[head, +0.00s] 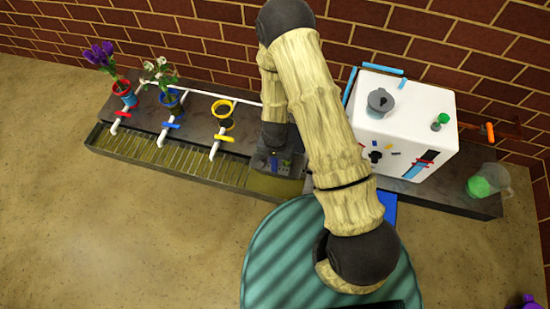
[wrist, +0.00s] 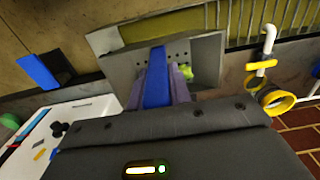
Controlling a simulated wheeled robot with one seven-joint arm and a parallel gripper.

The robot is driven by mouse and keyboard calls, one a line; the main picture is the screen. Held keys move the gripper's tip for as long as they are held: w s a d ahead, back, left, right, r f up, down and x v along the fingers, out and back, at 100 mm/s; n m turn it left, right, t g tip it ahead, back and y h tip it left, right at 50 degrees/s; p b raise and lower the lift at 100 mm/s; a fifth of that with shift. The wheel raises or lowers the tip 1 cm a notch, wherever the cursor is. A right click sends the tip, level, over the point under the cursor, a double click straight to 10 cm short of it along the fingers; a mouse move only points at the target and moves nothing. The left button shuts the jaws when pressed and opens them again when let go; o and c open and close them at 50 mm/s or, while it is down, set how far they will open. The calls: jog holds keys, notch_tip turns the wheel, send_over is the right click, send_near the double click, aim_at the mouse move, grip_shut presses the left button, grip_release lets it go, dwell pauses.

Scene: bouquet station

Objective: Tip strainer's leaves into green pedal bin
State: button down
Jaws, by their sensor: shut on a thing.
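A grey square strainer (wrist: 207,52) with small holes shows in the wrist view. A few green leaves (wrist: 186,71) lie in it, beside the handle. My gripper (wrist: 157,82) has its purple fingers shut on the strainer's blue handle (wrist: 157,70). In the head view the strainer (head: 284,167) is at the right end of the long trough, just below my gripper (head: 274,149). I cannot tell whether it rests there or hangs slightly above. I cannot make out a green pedal bin in either view.
The slatted trough (head: 165,163) runs along the bench front. A purple-flower pot (head: 124,93), a white-flower pot (head: 170,99) and a yellow ring holder (head: 223,113) stand behind it. A white machine (head: 405,115) and a clear jug with green contents (head: 488,182) are right. Open floor (head: 120,240) lies in front.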

jog(key=shift+r+p, duration=1.8)
jog(key=shift+r, duration=0.3)
jog(key=w+d+r+n, duration=0.4)
jog(key=w+d+r, duration=0.6)
jog(key=r, duration=0.4)
jog(key=shift+d+r, duration=0.15)
jog(key=shift+d, duration=0.65)
